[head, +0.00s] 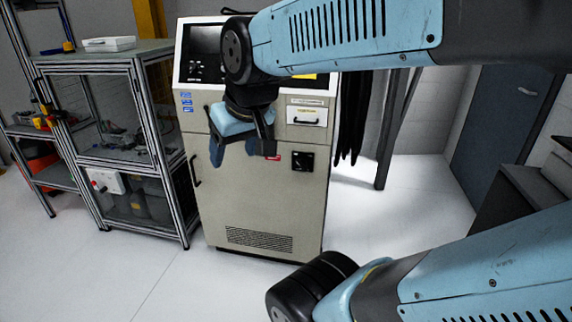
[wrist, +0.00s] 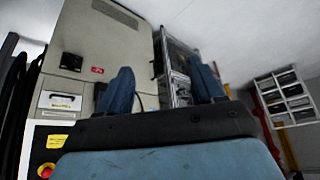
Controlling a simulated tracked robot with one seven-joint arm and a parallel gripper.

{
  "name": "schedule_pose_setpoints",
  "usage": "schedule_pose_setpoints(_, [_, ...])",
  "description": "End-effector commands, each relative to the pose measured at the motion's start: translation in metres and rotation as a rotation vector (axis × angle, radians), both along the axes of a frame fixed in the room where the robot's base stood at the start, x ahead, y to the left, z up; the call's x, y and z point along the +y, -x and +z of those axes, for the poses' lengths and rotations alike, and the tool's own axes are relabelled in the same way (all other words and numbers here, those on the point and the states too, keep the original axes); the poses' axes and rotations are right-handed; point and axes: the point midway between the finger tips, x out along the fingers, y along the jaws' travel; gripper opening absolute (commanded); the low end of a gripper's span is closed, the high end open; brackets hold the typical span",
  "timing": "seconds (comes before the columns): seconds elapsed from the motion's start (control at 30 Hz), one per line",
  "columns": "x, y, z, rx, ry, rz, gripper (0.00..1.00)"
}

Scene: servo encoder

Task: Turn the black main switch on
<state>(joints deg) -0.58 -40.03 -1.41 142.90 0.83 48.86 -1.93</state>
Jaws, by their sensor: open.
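The black main switch (head: 302,161) is a small square on the front of the beige cabinet (head: 262,205), right of a small red label (head: 272,157). In the wrist view the switch (wrist: 71,61) shows at the left, beside the red label (wrist: 97,70), with the cabinet upside down. My gripper (head: 233,153) is in front of the cabinet, left of the switch and at about its height in the head view. Its blue fingers are apart with nothing between them, and they also show in the wrist view (wrist: 163,88). The switch is clear of the gripper; its exact setting is too small to tell.
A handle (head: 194,170) is at the cabinet's left edge. A glass-sided metal frame (head: 115,120) stands close on the left. Black cables (head: 352,125) hang at the cabinet's right. A red emergency button (wrist: 45,170) shows in the wrist view. The floor in front is clear.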

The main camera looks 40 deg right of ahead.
Motion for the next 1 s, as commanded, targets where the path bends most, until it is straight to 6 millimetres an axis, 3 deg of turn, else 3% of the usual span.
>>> schedule_pose_setpoints(0.33, [-0.023,-0.092,-0.045,-0.002,-0.029,0.046,1.00])
schedule_pose_setpoints(0.7, [-0.059,-0.177,-0.121,-0.009,0.037,0.046,1.00])
schedule_pose_setpoints(1.0, [-0.102,-0.224,-0.195,0.000,0.175,0.035,1.00])
